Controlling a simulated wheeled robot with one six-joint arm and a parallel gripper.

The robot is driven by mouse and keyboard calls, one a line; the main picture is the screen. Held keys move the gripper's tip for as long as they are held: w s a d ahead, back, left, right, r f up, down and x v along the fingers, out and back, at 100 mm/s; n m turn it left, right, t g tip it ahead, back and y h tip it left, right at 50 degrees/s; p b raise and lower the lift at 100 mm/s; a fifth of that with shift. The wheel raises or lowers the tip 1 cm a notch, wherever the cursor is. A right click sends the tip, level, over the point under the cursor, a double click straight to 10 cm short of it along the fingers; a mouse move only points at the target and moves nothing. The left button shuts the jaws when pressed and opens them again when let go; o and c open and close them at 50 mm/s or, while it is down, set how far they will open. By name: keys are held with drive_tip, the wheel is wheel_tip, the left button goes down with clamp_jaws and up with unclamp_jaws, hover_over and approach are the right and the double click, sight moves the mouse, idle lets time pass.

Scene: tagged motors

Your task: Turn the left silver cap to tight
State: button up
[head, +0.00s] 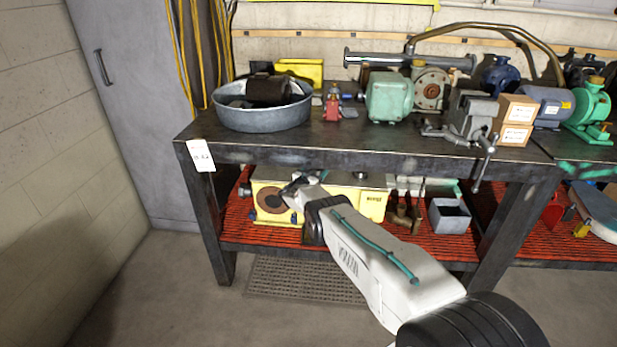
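A yellow machine (371,204) with a grey top stands on the red lower shelf under the workbench. A small dark round cap-like part (360,175) sits on its top, right of my gripper. I cannot make out a left silver cap; my gripper covers that part of the machine. My gripper (293,187) is at the top left of the machine, above its brown round flange (271,201). Its fingers are small and dark here, so I cannot tell whether they are open, shut or touching anything.
The workbench top (330,140) hangs close above my gripper. Its left leg (209,215) and a grey open box (449,215) flank the machine. A metal basin (262,116), green motor (389,97) and vise (470,116) stand on top. Floor at left is clear.

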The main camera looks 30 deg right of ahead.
drive_tip(key=shift+v, duration=3.5)
drive_tip(key=shift+r, duration=0.1)
